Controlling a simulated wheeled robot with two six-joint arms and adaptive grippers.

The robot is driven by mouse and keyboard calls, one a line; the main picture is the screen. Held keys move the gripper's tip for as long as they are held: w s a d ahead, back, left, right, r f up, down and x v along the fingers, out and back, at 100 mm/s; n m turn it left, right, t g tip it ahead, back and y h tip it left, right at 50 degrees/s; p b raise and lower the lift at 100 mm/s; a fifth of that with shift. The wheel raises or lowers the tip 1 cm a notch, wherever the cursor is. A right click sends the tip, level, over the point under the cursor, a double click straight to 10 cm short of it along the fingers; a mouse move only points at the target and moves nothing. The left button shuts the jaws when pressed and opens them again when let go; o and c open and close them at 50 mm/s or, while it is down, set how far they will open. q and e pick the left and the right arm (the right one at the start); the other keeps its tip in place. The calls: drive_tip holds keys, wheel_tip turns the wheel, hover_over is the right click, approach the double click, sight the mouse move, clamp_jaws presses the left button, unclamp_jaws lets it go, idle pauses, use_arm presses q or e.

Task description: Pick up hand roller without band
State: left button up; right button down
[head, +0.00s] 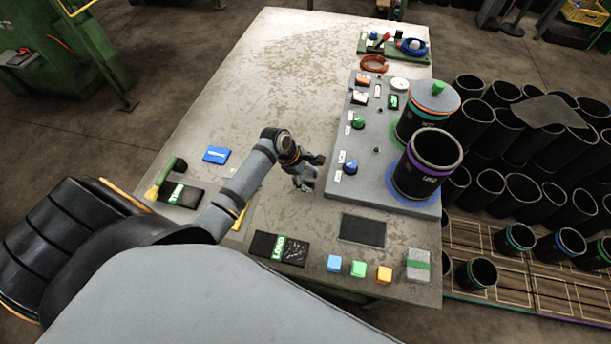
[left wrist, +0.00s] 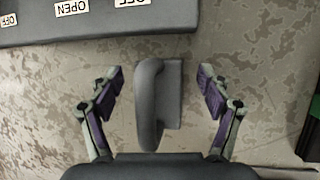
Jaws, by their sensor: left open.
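My left gripper (head: 305,176) is over the table, just left of the grey control panel. In the left wrist view, the same gripper (left wrist: 160,80) is open, with one finger on each side of a plain dark grey tool. This tool, apparently the hand roller without band (left wrist: 149,105), has a rounded handle beside a flat block and no coloured band. There is a visible gap between it and each finger. In the head view the gripper mostly hides it. A black tool with a green and yellow end (head: 160,184) lies at the table's left. My right gripper is out of view.
The control panel (head: 376,140) with labelled knobs and two dark cylinders stands to the right. A blue box (head: 216,155), a black mat (head: 362,229) and coloured cubes (head: 358,268) lie on the table (head: 235,85). The table's far middle is clear.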

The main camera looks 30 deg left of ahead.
use_arm(q)
drive_tip(key=shift+c, duration=0.5)
drive_tip(key=shift+c, duration=1.1)
drive_tip(key=c, duration=1.2)
